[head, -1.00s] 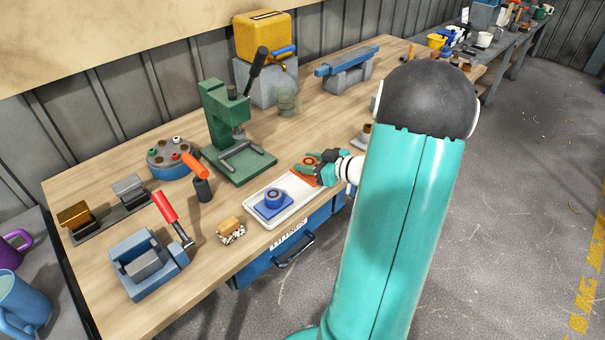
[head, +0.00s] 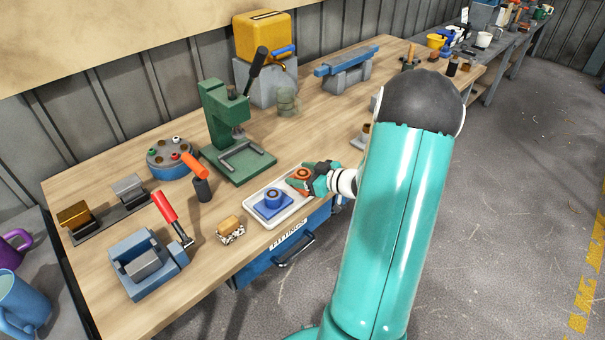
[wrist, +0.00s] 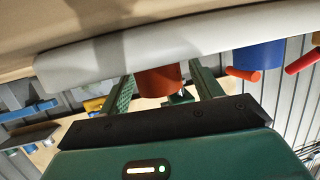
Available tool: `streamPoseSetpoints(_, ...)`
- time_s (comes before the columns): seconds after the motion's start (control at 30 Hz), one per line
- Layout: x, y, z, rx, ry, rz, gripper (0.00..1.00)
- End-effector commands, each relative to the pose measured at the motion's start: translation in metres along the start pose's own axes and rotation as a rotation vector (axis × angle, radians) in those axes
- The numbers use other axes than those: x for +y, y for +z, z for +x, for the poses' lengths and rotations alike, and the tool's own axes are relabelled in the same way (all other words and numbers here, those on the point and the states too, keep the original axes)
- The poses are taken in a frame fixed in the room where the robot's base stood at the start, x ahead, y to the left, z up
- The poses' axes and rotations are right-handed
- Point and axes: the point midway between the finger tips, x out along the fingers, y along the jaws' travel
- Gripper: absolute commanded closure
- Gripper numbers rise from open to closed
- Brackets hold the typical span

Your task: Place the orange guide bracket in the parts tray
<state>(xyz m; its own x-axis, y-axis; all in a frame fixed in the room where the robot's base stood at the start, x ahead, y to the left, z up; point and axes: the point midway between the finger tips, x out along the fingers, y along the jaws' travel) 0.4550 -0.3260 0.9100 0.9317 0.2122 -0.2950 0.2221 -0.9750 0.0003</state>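The orange guide bracket (head: 301,175) is at the right end of the white parts tray (head: 262,226), to the right of a blue bracket-like part (head: 272,202) in the same tray. My gripper (head: 302,178) reaches in from the right with its fingers on either side of the orange bracket and appears closed on it. In the wrist view the bracket (wrist: 158,82) shows between the two green fingers, and the pale tray rim (wrist: 180,42) covers part of it. Whether its base touches the tray floor is hidden.
A green press (head: 232,135) stands behind the tray. A small bristled block (head: 230,230) and a blue vise with a red handle (head: 148,262) are to the left. A blue drawer (head: 265,268) is below the table edge. Bare tabletop lies behind the tray's right end.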

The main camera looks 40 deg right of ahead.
Motion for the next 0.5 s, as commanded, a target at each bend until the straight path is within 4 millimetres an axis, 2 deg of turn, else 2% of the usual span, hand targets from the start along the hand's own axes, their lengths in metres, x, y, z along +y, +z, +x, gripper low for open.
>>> streamPoseSetpoints(0.27,0.000,-0.002,-0.003,0.000,0.001,0.000,0.35)
streamPoseSetpoints(0.37,0.001,-0.001,-0.013,-0.002,0.004,0.000,0.35)
streamPoseSetpoints(0.5,0.001,-0.002,-0.039,-0.001,0.005,-0.001,0.35)
